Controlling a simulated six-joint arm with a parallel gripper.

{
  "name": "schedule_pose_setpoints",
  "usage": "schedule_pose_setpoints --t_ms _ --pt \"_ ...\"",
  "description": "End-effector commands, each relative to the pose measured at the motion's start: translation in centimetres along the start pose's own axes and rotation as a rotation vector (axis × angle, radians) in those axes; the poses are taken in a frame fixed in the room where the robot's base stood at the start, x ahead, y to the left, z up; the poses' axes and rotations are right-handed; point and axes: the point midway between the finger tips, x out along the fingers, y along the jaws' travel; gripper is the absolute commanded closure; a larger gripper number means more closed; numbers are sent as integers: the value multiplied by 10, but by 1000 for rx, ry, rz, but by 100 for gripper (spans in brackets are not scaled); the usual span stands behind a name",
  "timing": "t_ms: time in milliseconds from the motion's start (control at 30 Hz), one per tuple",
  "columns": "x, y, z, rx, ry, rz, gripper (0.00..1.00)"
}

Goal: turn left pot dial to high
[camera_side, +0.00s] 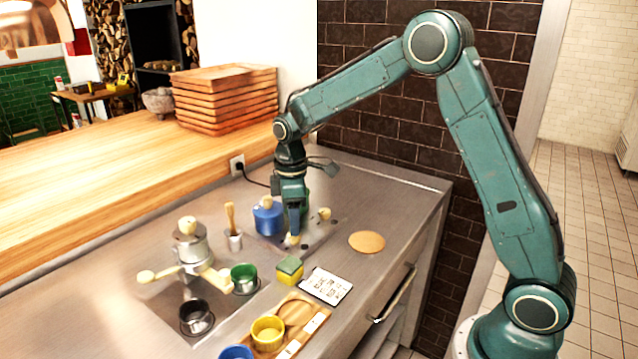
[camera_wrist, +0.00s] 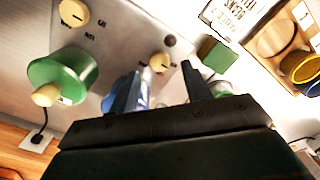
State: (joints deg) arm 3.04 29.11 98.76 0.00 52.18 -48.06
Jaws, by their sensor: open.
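The hob plate carries a blue pot (camera_side: 267,217) on the left and a green pot behind my gripper; the green pot (camera_wrist: 62,75) shows clearly in the wrist view. The left pot dial (camera_side: 291,241) is a cream knob at the plate's front, directly under my gripper (camera_side: 293,234). In the wrist view this dial (camera_wrist: 158,63) sits between the open fingertips of my gripper (camera_wrist: 165,68); contact cannot be told. The right dial (camera_side: 324,213) stands apart; it also shows in the wrist view (camera_wrist: 73,13). The blue pot (camera_wrist: 122,84) is partly hidden by a finger.
A green-and-yellow sponge (camera_side: 289,270) and a printed card (camera_side: 326,286) lie in front of the hob. A metal coffee device (camera_side: 190,245), a brush holder (camera_side: 234,240) and a green cup (camera_side: 244,277) stand left. A round wooden disc (camera_side: 367,242) lies right.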

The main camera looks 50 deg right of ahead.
Motion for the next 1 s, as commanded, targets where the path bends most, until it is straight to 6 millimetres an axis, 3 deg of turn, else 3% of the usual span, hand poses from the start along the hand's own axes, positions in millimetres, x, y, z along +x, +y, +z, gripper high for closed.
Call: schedule_pose_setpoints --t_ms 300,700,733,933,1000 --pt "34 0 0 0 -1 -1 52" --pt "40 0 0 0 1 1 52" --pt "40 0 0 0 1 1 54" --pt "40 0 0 0 1 1 94" --pt "39 0 0 0 1 1 97"
